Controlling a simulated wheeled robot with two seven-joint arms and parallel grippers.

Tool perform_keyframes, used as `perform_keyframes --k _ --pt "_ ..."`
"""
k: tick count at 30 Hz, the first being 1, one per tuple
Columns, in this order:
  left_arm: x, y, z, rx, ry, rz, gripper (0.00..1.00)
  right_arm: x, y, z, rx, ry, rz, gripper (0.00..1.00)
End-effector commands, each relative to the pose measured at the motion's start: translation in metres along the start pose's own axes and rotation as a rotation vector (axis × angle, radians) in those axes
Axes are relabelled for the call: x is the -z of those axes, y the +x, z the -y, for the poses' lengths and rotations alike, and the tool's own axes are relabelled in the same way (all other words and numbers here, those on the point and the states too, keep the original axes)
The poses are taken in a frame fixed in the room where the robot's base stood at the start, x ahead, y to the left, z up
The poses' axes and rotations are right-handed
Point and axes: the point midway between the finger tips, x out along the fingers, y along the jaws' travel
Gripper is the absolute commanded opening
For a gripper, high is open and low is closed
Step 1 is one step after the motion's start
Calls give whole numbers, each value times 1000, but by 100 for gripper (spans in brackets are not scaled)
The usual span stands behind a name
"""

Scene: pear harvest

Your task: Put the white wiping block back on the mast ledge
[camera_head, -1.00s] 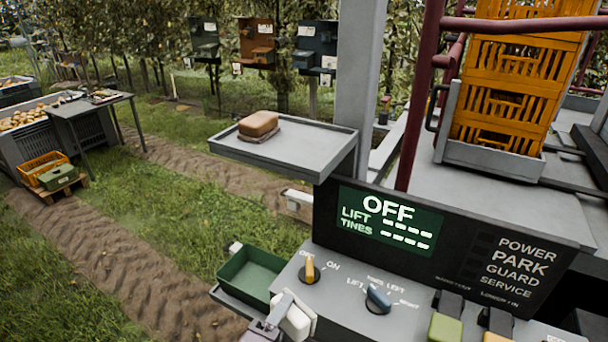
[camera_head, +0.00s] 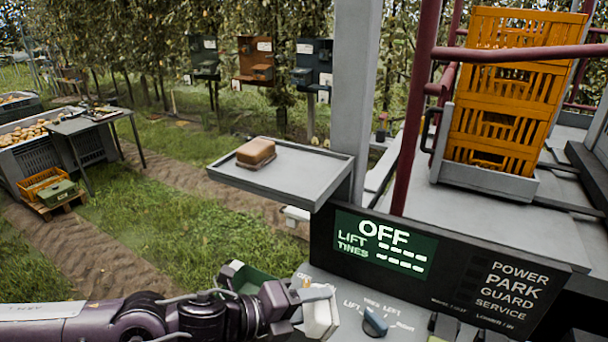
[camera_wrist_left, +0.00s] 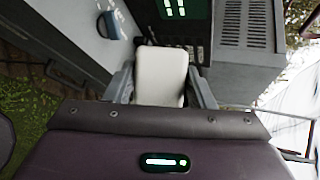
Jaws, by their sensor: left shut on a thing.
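The white wiping block (camera_head: 320,316) is in my left gripper (camera_head: 312,300), low in the head view, in front of the control panel. The wrist view shows the white block (camera_wrist_left: 159,76) between the two fingers of my left gripper (camera_wrist_left: 160,88), which is shut on it. The mast ledge (camera_head: 310,176) is a grey rimmed tray beside the grey mast (camera_head: 357,90), above and beyond the gripper. A tan-brown block (camera_head: 256,152) lies on the ledge's left part; the ledge's right part is bare. My right gripper is not in view.
The control panel display (camera_head: 383,244) reads OFF, with a blue knob (camera_head: 375,322) below it. A dark red rail (camera_head: 416,120) and orange crates (camera_head: 510,90) stand right of the mast.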

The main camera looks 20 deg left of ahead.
Motion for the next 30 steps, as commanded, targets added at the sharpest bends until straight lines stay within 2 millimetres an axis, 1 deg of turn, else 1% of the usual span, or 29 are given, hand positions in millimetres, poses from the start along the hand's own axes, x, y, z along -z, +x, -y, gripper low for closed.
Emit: perform_keyframes --k 7,12,20,30 --pt "-4 3 6 -30 80 -125 31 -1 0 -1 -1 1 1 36" --pt "-9 4 12 -61 177 -251 31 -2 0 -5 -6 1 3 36" --pt "-16 2 16 -91 275 -374 31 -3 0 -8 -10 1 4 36" --pt "-32 -4 24 -130 441 -543 31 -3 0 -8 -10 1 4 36"
